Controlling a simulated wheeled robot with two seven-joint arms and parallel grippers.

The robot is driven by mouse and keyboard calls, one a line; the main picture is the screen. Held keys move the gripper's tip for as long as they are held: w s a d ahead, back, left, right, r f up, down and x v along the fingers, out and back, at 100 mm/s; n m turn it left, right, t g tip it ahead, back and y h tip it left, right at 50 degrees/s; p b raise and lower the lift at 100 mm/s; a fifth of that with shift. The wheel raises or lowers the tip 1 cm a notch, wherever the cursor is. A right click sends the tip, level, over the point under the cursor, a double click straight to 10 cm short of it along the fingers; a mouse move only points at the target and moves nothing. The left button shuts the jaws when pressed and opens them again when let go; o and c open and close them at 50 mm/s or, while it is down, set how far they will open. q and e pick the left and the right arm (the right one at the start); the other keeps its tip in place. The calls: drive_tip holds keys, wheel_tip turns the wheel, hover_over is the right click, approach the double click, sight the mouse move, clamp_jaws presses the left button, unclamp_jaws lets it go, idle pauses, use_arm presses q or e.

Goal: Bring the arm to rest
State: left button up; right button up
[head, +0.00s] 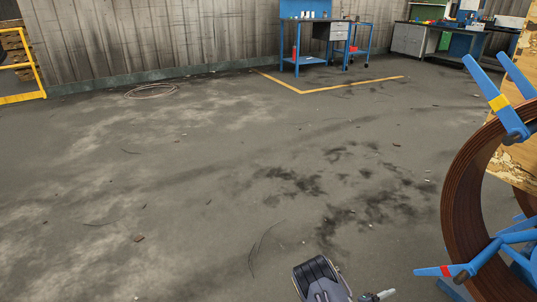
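The brown spiral pipe (463,203) is wound as a large coil at the right edge, partly cut off by the picture. Blue arms of a reel (481,82) hold it, one with a yellow band and one with a red band. A dark grey part of one of my arms shows at the bottom, right of the middle, apart from the coil in the picture. I cannot tell which arm it belongs to. No gripper fingers of either arm show.
A blue workbench (313,35) and a longer bench (440,40) stand along the far wall. A yellow rail (38,75) is at far left. A thin loop of hose or cable (151,91) lies on the floor. The stained floor in the middle is mostly clear, with small debris.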

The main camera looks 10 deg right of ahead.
drive_tip(key=s+r+m+g+y, duration=0.7)
drive_tip(key=s+r+m+g, duration=0.3)
drive_tip(key=r, duration=0.4)
drive_tip(key=s+a+r+m+t+y, duration=0.2)
drive_tip(key=s+a+r+t+y, duration=0.4)
drive_tip(key=a+r, duration=0.55)
drive_tip(key=s+a+r+m+t+y, duration=0.2)
drive_tip(key=s+a+r+t+y, duration=0.45)
drive_tip(key=a+r, duration=0.5)
wheel_tip(320, 180, up, 32)
drive_tip(key=a+g+y+p, duration=0.1)
drive_tip(key=g+p, duration=0.1)
drive_tip(key=p, duration=3.1)
drive_tip(key=shift+f, duration=0.15)
drive_tip(key=shift+y, duration=0.25)
drive_tip(key=shift+c, duration=0.4)
